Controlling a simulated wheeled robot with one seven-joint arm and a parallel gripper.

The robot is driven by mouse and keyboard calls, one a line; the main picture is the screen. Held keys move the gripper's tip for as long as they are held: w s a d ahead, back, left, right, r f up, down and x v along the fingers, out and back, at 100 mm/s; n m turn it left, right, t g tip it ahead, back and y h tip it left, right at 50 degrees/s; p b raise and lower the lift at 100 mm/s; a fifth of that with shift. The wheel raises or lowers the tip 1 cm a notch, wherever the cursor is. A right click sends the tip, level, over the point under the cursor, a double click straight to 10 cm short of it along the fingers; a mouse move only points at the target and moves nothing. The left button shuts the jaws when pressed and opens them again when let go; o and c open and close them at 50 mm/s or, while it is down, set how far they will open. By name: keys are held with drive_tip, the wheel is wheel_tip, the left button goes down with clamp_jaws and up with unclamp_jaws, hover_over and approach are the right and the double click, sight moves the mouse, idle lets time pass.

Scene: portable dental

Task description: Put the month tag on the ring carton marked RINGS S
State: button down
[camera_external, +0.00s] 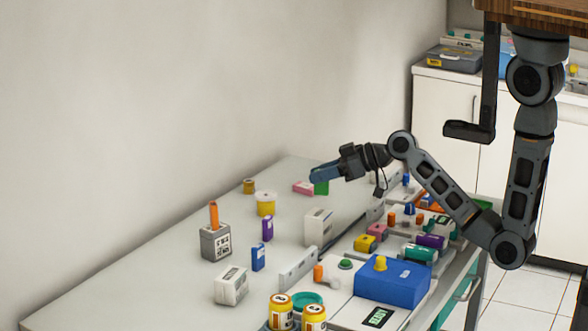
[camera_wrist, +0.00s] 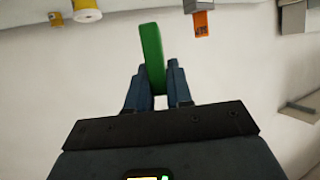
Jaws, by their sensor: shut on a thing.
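My gripper (camera_external: 316,177) is above the far part of the white bench, with its fingers pointing left. In the wrist view its blue fingers (camera_wrist: 158,85) are shut on a flat green piece (camera_wrist: 152,55), which I take to be the month tag. The green piece (camera_external: 321,188) also shows just below the fingers in the external view. Two white cartons stand on the bench: one at mid-bench (camera_external: 318,228) and one nearer the front (camera_external: 231,286). Their print is too small to read, so I cannot tell which is RINGS S.
A pink block (camera_external: 303,188) lies beside the green piece. A grey holder (camera_external: 215,242) with an orange stick, a yellow-white spool (camera_external: 265,205), and purple (camera_external: 267,229) and blue (camera_external: 258,258) boxes stand leftward. A blue case (camera_external: 393,283) and several small items crowd the right.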

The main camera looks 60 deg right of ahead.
sight(319, 192)
drive_tip(key=shift+w+a+f, duration=0.15)
drive_tip(key=shift+a, duration=0.15)
drive_tip(key=shift+a+f, duration=0.1)
drive_tip(key=shift+f, duration=1.95)
drive_tip(key=shift+f, duration=0.15)
drive_tip(key=c, duration=1)
unclamp_jaws()
